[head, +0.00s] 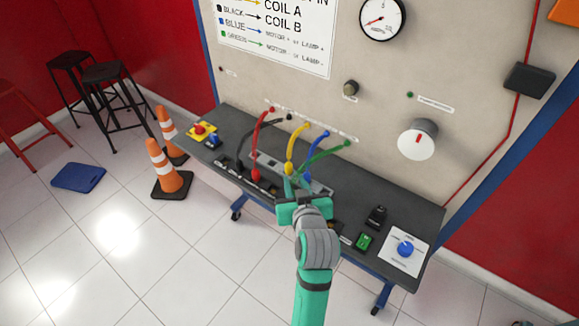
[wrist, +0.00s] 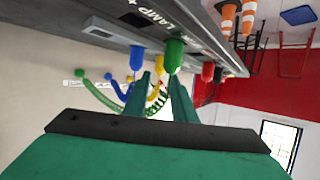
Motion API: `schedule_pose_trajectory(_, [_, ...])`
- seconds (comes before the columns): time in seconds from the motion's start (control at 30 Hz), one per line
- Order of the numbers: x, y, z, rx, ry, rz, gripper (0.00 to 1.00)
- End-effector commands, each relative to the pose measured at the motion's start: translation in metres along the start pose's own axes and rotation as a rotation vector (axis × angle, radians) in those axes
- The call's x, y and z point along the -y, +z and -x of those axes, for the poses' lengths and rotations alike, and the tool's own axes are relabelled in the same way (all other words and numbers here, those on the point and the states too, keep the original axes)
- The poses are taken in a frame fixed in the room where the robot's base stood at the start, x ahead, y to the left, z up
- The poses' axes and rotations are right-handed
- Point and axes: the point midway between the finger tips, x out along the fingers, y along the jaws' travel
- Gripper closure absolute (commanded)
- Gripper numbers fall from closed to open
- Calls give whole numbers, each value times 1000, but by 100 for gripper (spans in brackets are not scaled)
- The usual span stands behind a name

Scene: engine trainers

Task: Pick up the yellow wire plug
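The yellow wire plug (head: 289,168) stands on the dark bench top, with its yellow wire (head: 302,137) arching up to the back panel. My gripper (head: 297,184) is just on the near side of it, with its fingertips close to the plug. In the wrist view, which looks upside down, my gripper (wrist: 160,84) has its two green fingers spread apart with nothing clamped between them. The yellow plug (wrist: 159,65) shows in the gap between the fingertips, partly behind the green plug (wrist: 174,55). I cannot tell whether a finger touches any plug.
A blue plug (wrist: 137,58) and the green plug crowd the gripper. Red (head: 257,174) and black (head: 240,165) plugs stand to the left. A black switch (head: 376,216), green button (head: 364,241) and blue knob (head: 405,249) are on the right. The panel (head: 385,90) rises behind.

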Motion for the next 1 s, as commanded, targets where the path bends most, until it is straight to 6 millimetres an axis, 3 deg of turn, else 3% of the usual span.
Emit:
schedule_pose_trajectory(0.13, [1, 0, -23, 0, -2, 0, 76])
schedule_pose_trajectory(0.43, [-1, 0, -44, -1, 2, -1, 76])
schedule_pose_trajectory(0.7, [-1, 1, -80, -1, 3, -2, 76])
schedule_pose_trajectory(1.0, [-1, 1, -88, -1, 4, -2, 76])
